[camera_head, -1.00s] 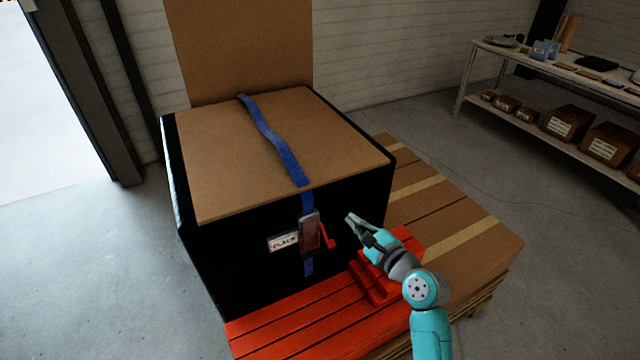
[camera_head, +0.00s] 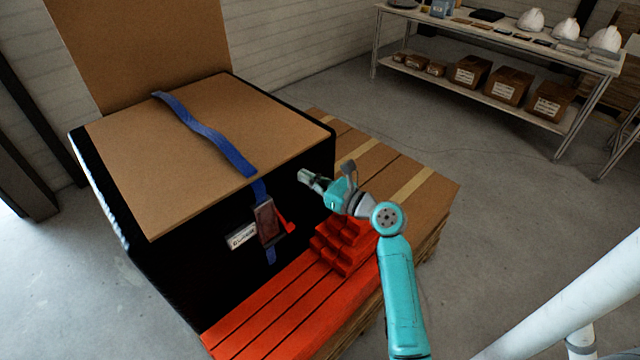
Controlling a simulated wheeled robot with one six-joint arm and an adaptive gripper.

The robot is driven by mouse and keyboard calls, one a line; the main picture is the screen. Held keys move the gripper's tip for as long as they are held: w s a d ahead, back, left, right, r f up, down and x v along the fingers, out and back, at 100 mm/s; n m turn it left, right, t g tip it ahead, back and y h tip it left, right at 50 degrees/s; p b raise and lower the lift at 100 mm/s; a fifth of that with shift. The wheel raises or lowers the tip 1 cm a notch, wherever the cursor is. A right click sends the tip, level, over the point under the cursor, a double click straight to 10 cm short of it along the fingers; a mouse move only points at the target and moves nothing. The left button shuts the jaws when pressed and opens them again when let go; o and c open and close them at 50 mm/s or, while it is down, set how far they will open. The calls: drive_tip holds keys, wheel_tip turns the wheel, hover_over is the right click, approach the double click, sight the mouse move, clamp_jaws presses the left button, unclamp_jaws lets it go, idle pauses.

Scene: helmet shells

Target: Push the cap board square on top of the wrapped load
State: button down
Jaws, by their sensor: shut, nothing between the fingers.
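The cap board (camera_head: 150,150) is a flat brown sheet lying on top of the black-wrapped load (camera_head: 170,265). A dark strip of the load's top shows along the left and right edges of the board; I cannot tell exactly how square it sits. A blue strap (camera_head: 205,130) runs across the board and down the front, through a buckle with a red lever (camera_head: 284,222). My gripper (camera_head: 304,176) is shut and empty, in front of the load's right front corner in the picture, a little below the board's height. Contact with the load is not clear.
The load stands on a red pallet (camera_head: 290,305); a red slotted block (camera_head: 340,245) sits below my gripper. Taped cartons (camera_head: 425,185) lie to the right. A tall brown panel (camera_head: 150,40) stands behind. A shelf (camera_head: 480,30) with white helmets is at the back right, with open floor before it.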

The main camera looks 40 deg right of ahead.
sight(279, 164)
drive_tip(key=w, duration=0.3)
drive_tip(key=w+a, duration=0.1)
drive_tip(key=w, duration=0.3)
drive_tip(key=shift+a, duration=0.15)
drive_tip(key=shift+w+a, duration=0.25)
drive_tip(key=shift+w, duration=0.8)
drive_tip(key=shift+s, duration=0.1)
